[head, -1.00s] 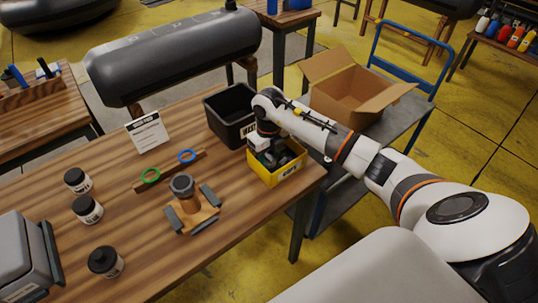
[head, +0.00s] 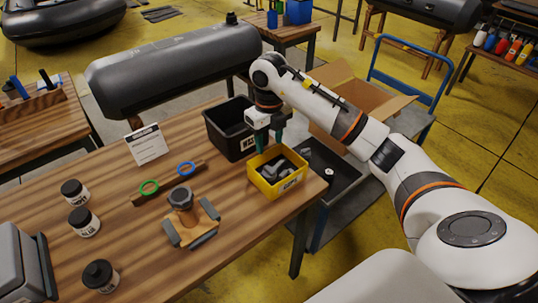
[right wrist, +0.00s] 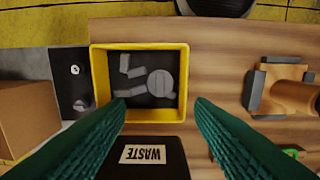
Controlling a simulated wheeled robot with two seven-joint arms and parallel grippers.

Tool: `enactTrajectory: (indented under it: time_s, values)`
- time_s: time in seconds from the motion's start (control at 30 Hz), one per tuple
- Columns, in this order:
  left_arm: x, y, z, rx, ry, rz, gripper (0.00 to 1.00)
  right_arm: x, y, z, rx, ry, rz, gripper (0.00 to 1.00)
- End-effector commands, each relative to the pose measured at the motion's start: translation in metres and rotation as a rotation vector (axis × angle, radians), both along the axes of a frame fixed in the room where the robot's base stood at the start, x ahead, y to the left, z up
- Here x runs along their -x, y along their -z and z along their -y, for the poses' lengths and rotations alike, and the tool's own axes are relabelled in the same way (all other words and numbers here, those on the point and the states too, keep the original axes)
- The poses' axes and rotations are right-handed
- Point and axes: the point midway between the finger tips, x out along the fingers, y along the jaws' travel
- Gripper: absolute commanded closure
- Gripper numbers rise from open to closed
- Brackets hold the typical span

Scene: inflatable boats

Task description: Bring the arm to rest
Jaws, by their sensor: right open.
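My right arm reaches in from the right in the head view. Its gripper (head: 268,142) points down above the yellow bin (head: 264,188), raised clear of it. In the right wrist view the green fingers (right wrist: 160,105) are spread apart with nothing between them. The yellow bin (right wrist: 185,85) lies below, with grey parts (right wrist: 135,90) and a round grey piece (right wrist: 161,83) inside. My left gripper does not show.
A black waste bin (head: 222,139) stands beside the yellow bin. A wooden fixture with grey blocks (head: 190,219), green ring (head: 149,187), blue ring (head: 187,169), sign (head: 147,145) and several jars (head: 84,222) are on the table. A cardboard box (head: 371,103) sits on a blue cart (head: 402,118).

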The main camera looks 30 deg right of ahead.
Motion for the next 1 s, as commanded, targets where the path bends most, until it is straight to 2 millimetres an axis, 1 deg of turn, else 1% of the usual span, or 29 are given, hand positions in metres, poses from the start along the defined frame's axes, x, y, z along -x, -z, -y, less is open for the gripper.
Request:
enactTrajectory:
  time_s: [0.1, 0.2, 0.67, 0.77, 0.83, 0.87, 0.97, 1.0]
  values:
    - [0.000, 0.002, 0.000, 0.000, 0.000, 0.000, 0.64, 0.000, -0.010, 0.000, 0.001, 0.000, 0.001, 0.51]
    - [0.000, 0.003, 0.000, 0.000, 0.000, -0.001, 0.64, 0.000, -0.014, 0.000, 0.000, 0.000, 0.000, 0.51]
    - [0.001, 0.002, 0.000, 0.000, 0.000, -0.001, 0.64, 0.000, -0.015, 0.000, 0.000, 0.000, -0.001, 0.51]
    - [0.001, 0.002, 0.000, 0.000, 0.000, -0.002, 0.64, 0.000, -0.012, -0.005, -0.015, -0.008, 0.005, 0.51]
    - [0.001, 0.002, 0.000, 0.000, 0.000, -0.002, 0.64, -0.001, -0.006, -0.019, -0.066, -0.035, 0.023, 0.51]
    - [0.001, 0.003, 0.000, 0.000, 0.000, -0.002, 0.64, -0.002, -0.002, -0.029, -0.105, -0.054, 0.037, 0.51]
    - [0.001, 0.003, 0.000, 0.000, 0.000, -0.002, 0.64, -0.002, 0.010, -0.083, -0.306, -0.129, 0.105, 0.51]
    - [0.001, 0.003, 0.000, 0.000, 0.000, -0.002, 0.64, 0.000, 0.012, -0.110, -0.413, -0.157, 0.140, 0.51]
